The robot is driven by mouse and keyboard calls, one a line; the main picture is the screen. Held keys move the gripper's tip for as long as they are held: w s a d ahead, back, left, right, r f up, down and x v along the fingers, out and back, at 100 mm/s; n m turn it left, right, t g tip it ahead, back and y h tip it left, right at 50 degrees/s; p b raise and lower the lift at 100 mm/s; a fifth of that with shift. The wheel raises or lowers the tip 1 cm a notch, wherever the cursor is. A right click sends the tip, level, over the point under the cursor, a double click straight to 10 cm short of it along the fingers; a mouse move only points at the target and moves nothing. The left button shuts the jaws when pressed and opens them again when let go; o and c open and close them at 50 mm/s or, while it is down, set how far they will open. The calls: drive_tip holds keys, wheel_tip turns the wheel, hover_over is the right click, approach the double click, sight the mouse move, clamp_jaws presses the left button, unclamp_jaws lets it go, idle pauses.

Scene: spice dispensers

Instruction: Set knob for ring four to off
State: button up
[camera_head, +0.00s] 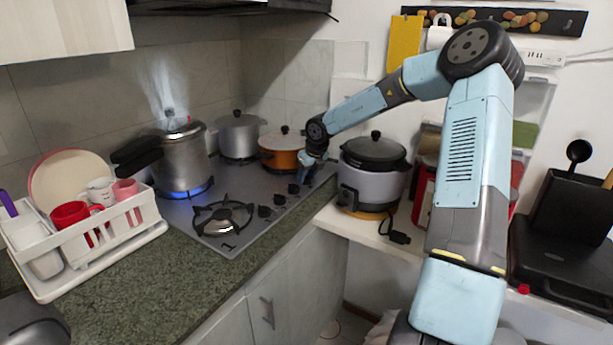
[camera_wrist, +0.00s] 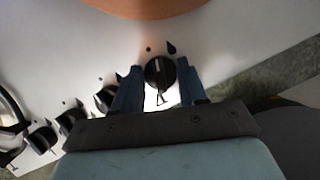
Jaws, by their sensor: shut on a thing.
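The stove (camera_head: 250,185) carries a row of black knobs along its right side. In the wrist view the end knob (camera_wrist: 160,72) sits between the two blue fingers of my gripper (camera_wrist: 158,80), which is shut on it. The other knobs (camera_wrist: 107,98) lie to the left in the wrist view. A blue flame (camera_head: 183,191) burns under a steaming pressure cooker (camera_head: 182,155).
An orange pot (camera_head: 280,158) stands close behind my gripper, and a silver pot (camera_head: 238,138) is at the back. A rice cooker (camera_head: 373,182) stands just right of the stove. The front burner (camera_head: 222,215) is bare. A dish rack (camera_head: 100,240) is at the left.

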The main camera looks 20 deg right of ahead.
drive_tip(key=shift+d+n+g+y, duration=0.1)
drive_tip(key=shift+n+g+y, duration=0.4)
drive_tip(key=shift+n, duration=1.4)
drive_tip(key=o, duration=1)
drive_tip(key=shift+r, duration=0.1)
drive_tip(key=v, duration=1.3)
drive_tip(key=shift+s+d+r, duration=0.1)
drive_tip(key=shift+d+r, duration=0.1)
drive_tip(key=shift+d, duration=0.05)
drive_tip(key=shift+a, duration=0.1)
